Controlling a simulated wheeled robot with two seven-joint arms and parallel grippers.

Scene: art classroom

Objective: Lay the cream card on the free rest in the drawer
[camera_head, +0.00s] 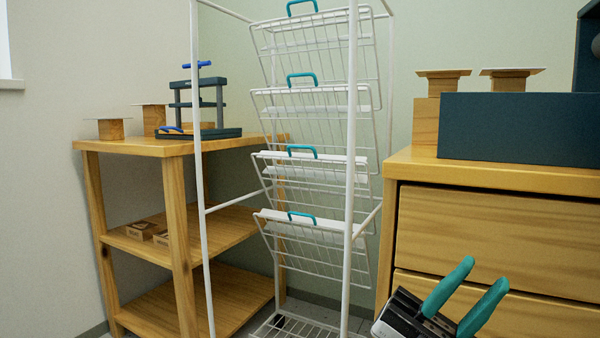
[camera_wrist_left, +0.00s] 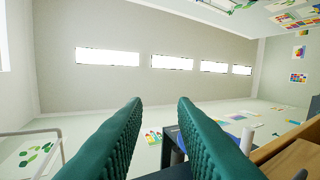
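My left gripper (camera_head: 486,271) is at the lower right of the head view, in front of the drawer cabinet. Its teal fingers are apart, with nothing between them; the left wrist view shows the same empty gap (camera_wrist_left: 160,104). Two wooden blocks on the cabinet top carry thin flat cards, a tan one (camera_head: 444,72) and a paler one (camera_head: 513,71). Two blocks on the left table also carry pale cards (camera_head: 100,117) (camera_head: 152,104). I cannot tell which card is the cream one. The cabinet's drawers (camera_head: 490,233) look shut, so any rest inside is hidden. My right gripper is not in view.
A white wire rack (camera_head: 318,65) with teal-handled tilted shelves stands in the middle. A wooden table (camera_head: 145,148) on the left holds a dark press (camera_head: 205,105), with small blocks on its lower shelf. A dark blue box (camera_head: 520,126) stands on the cabinet (camera_head: 430,168).

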